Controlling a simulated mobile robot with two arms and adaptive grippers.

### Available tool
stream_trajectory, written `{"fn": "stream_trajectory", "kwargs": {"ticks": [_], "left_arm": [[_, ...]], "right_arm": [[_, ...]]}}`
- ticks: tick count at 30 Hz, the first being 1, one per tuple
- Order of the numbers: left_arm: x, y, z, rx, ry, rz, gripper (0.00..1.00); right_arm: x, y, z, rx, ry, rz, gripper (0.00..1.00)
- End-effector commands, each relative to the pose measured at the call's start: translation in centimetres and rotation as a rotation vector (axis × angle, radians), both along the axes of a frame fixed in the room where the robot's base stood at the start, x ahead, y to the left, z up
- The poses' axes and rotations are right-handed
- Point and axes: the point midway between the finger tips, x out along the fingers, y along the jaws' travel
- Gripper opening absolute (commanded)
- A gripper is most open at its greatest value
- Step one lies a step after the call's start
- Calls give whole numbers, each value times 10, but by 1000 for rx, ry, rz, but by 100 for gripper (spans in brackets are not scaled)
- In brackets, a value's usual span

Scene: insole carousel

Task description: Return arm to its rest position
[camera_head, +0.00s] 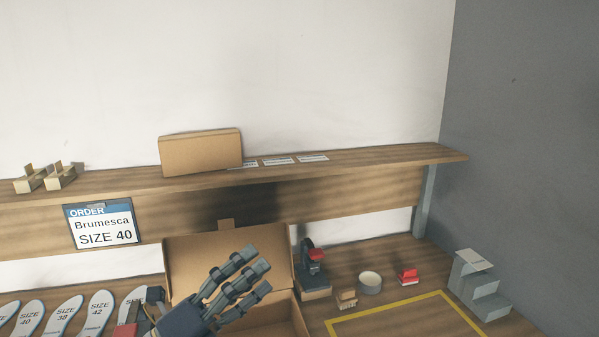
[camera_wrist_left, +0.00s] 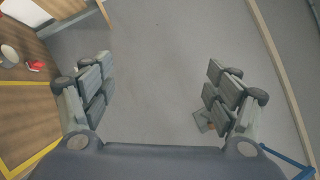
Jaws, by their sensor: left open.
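My left gripper (camera_head: 236,283) is at the lower middle of the head view, in front of and partly over an open cardboard box (camera_head: 222,258) on the workbench. In the left wrist view its fingers (camera_wrist_left: 158,92) are spread wide apart with nothing between them, over grey floor. The gripper hides part of the box's inside. My right gripper is not seen in either view.
Several insoles (camera_head: 63,314) lie at the left. A stamp-like device (camera_head: 314,268), a tape roll (camera_head: 370,282), a red item (camera_head: 408,275) and grey steps (camera_head: 479,284) stand right of the box. A shelf (camera_head: 380,160) above carries a closed carton (camera_head: 201,153). A yellow outline (camera_head: 400,306) marks bare bench.

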Motion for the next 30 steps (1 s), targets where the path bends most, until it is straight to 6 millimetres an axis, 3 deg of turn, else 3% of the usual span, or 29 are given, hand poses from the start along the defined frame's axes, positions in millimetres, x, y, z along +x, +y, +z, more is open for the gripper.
{"fn": "stream_trajectory", "kwargs": {"ticks": [5, 9, 13, 18, 21, 25, 30], "left_arm": [[23, 48, -35, -386, 359, 228, 81], [23, 90, -96, -648, 662, 423, 81], [-2, 122, -169, -862, 957, 622, 81], [-72, 143, -265, -1084, 1341, 895, 81], [-119, 145, -305, -1169, 1526, 1035, 81], [-177, 141, -338, -1238, 1721, 1192, 81], [-248, 131, -363, -1290, 1935, 1371, 81]], "right_arm": [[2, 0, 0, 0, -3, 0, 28], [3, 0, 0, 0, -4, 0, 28], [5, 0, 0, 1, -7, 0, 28], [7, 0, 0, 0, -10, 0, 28], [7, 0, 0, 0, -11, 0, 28], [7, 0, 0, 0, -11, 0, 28], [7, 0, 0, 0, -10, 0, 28]]}}
